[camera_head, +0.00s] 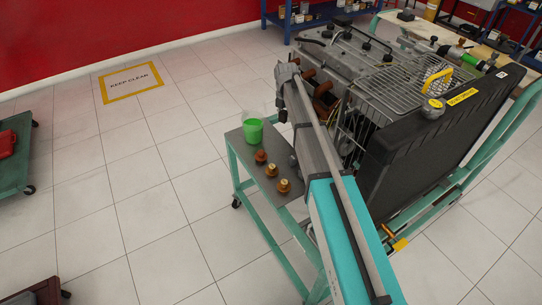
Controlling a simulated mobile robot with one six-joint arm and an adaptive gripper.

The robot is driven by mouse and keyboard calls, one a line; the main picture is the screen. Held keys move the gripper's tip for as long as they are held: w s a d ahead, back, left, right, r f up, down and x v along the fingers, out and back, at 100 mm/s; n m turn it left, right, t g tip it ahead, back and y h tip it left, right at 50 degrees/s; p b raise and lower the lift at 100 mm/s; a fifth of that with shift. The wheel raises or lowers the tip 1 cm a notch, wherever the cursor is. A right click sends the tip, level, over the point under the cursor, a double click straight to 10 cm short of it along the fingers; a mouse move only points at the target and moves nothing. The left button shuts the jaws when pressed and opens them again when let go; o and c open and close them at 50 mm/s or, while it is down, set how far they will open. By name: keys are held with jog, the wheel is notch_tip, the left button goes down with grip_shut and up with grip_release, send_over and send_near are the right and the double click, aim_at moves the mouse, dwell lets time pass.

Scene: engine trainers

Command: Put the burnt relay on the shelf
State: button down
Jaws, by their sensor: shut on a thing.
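My arm reaches from the bottom right up to the engine trainer. My gripper (283,108) is at its far end, beside the engine and above the back of a grey side shelf (247,150). It is small in the picture and partly hidden by my arm. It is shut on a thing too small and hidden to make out. I cannot pick out the burnt relay for certain. The side shelf is on the teal engine stand (250,207). A green cup (253,133) and three orange-brown parts with pale tops (271,170) stand on it.
The engine (345,55), a wire guard (398,80) and a large dark radiator (440,125) crowd the right. A blue rack (310,20) stands at the back wall. A green cart (15,150) is at the left edge. The tiled floor at left is mostly free.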

jog(key=shift+w, duration=0.15)
jog(key=b, duration=1.4)
send_over(283, 151)
notch_tip(283, 151, down, 14)
jog(key=shift+r, duration=0.2)
notch_tip(283, 151, down, 4)
jog(key=b, duration=0.4)
jog(key=shift+f, duration=0.25)
jog(key=shift+f, duration=0.15)
jog(key=shift+c, duration=1.5)
grip_release()
jog(key=shift+r, duration=0.25)
notch_tip(283, 151, up, 12)
jog(key=p, duration=1.2)
